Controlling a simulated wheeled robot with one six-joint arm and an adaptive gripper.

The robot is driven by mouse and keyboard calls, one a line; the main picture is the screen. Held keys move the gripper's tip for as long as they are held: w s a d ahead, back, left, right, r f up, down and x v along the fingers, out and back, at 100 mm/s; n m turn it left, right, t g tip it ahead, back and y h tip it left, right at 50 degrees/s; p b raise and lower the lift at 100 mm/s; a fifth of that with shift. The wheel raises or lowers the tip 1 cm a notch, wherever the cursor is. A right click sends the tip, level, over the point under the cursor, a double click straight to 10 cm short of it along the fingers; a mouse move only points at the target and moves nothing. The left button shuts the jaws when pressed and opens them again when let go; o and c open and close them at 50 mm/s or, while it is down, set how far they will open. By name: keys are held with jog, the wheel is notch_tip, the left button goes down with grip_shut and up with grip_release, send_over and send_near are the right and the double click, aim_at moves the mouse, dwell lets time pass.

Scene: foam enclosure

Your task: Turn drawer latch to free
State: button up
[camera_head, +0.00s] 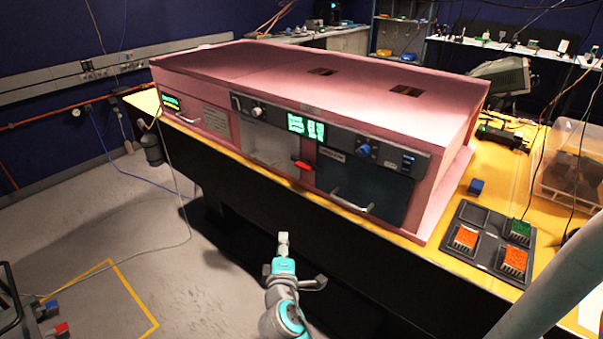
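A pink enclosure (230,62) stands on a yellow-topped bench. A small red latch (303,165) sits on its front, between a pale clear-looking panel (268,147) and a dark drawer front (385,186). The latch looks roughly level, tilted slightly down to the right. The dark front has a silver bar handle (352,203) low on its left. My gripper (283,238) is in front of the bench, below and a little left of the latch in the picture, and apart from it. It is small and seen from behind, so its finger opening is unclear. I see nothing held.
A dark tray (478,252) with orange and green blocks lies on the bench at right, near a blue block (475,186) and a clear bin (570,165). The front has knobs and another handle (188,120). Open floor lies left.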

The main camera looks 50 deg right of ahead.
aim_at(302, 168)
jog(key=w+d+r+m+g+h, duration=0.2)
jog(key=w+d+r+g+h, duration=0.25)
jog(key=d+r, duration=0.55)
jog(key=shift+t, duration=0.25)
jog(key=x, duration=0.3)
jog(key=r+x, duration=0.1)
jog(key=x, duration=0.1)
jog(key=r+x, duration=0.1)
jog(key=x, duration=0.2)
jog(key=shift+w+d, duration=0.15)
jog(key=shift+w, duration=0.25)
grip_shut()
